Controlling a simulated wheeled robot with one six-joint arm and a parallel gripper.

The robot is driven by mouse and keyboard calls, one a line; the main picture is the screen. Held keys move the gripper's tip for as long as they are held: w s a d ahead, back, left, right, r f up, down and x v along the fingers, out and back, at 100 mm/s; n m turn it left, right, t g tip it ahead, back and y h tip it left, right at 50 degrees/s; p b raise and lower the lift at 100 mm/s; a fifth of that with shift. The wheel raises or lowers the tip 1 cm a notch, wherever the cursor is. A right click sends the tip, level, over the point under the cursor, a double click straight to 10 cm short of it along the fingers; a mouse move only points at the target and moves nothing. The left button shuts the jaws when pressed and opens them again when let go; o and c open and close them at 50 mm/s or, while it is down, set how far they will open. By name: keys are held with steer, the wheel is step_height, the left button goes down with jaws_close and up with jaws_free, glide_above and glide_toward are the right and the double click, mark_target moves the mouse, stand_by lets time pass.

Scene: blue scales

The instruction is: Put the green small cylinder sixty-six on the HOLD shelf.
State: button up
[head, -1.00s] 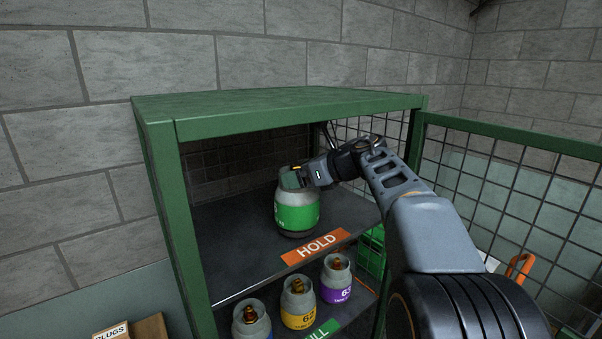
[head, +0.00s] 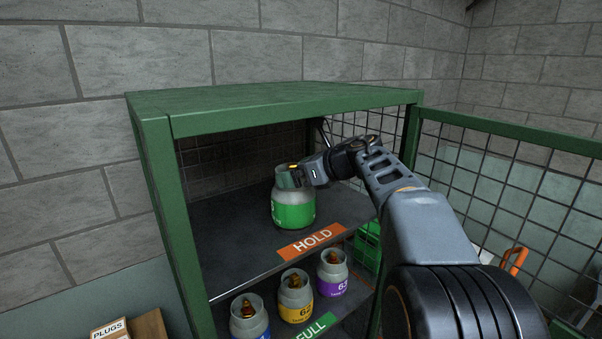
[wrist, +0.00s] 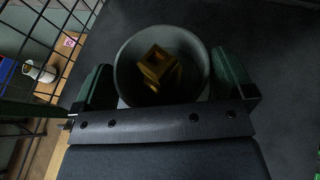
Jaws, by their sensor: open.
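The green small cylinder (head: 293,208), grey with a green band, stands upright on the HOLD shelf (head: 225,250), behind the orange HOLD label (head: 312,242). The number on its band is too small to read. My gripper (head: 290,176) is at the cylinder's top collar. In the wrist view, the open fingers (wrist: 162,85) are on either side of the round collar (wrist: 122,68), with a brass valve inside it. Whether the fingers touch the collar is hard to tell.
On the FULL shelf below stand a blue cylinder (head: 250,318), a yellow one (head: 296,297) and a purple one (head: 332,272). The green cage frame (head: 155,170) surrounds the shelves. Free shelf surface lies left of the green cylinder.

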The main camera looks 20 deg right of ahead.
steer(key=shift+r, duration=0.25)
steer(key=s+d+b, duration=0.4)
steer(key=s+d, duration=0.5)
steer(key=s, duration=0.2)
steer(key=shift+s+d+r+b, duration=0.15)
steer(key=shift+d+r+b, duration=0.15)
steer(key=shift+r, duration=0.15)
steer(key=shift+a, duration=0.15)
